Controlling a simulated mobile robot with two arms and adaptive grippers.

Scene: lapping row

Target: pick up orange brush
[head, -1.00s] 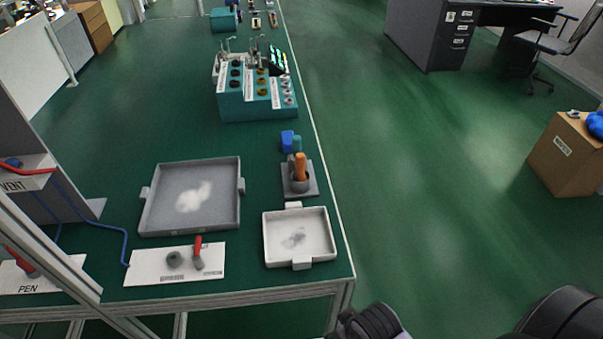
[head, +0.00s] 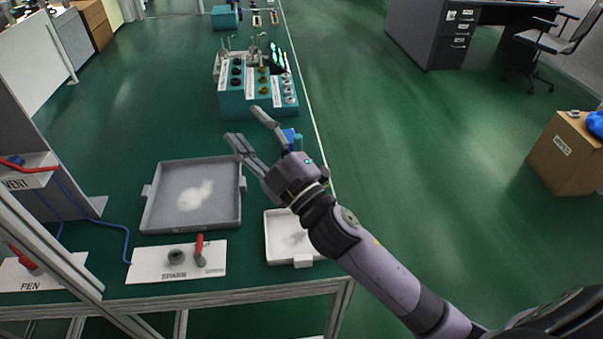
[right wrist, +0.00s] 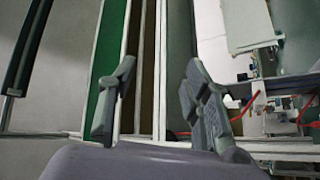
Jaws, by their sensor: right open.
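The orange brush is hidden now in the head view; my right gripper and wrist cover the spot where its holder stood a second ago. My right gripper (head: 247,130) is open and empty above the bench, its fingers pointing up and left in the picture. In the right wrist view, its two fingers (right wrist: 160,85) are spread with nothing between them, and no brush shows there. My left gripper is not in view.
A large grey tray (head: 147,214) lies left of my right gripper. A smaller white tray (head: 274,256) is partly behind my right arm. A blue block (head: 289,134) sits just behind the gripper. A teal rack (head: 233,105) with knobs stands farther back.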

